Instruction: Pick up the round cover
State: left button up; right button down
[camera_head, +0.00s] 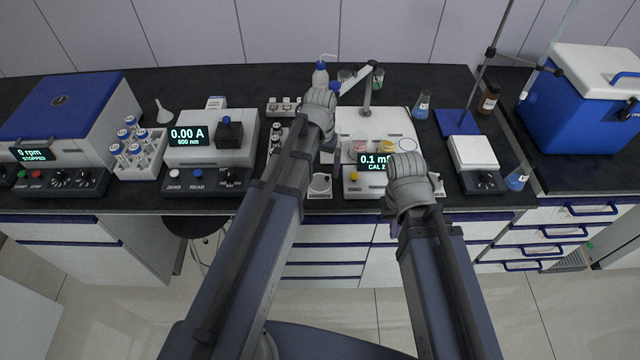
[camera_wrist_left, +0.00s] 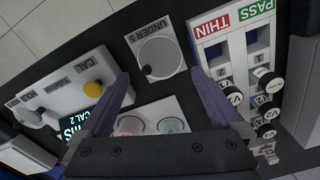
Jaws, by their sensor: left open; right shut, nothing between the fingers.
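A pale round disc (camera_wrist_left: 158,56) with a small dark knob near its edge, apparently the round cover, lies on a white labelled plate in the left wrist view. In the head view it shows as a small pale disc (camera_head: 320,183) near the bench's front edge, beside the conductivity-style meter. My left gripper (camera_wrist_left: 160,78) is open, its two fingers spread on either side of the view below the plate, with nothing between them. My right gripper (camera_head: 409,185) is over the meter's right front; its fingers are mostly hidden by the wrist.
A rack marked THIN and PASS (camera_wrist_left: 232,60) with several black-and-white capped vials stands close to the right finger. The meter with a yellow button (camera_wrist_left: 93,89) is on the left. A thin stand (camera_head: 365,92) rises behind the meter, near my left wrist.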

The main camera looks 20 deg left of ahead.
aim_at(320, 180)
pick_arm(q)
notch_tip(320, 180, down, 5)
jog(key=b, duration=0.4)
jog(key=shift+w+r, duration=0.15)
jog(key=shift+r, duration=0.1)
pick_arm(e)
notch_tip(320, 180, down, 5)
jog(key=shift+r, duration=0.2)
pick_arm(q)
jog(key=c, duration=1.1)
jog(key=shift+r, duration=0.1)
pick_arm(e)
jog(key=shift+r, duration=0.1)
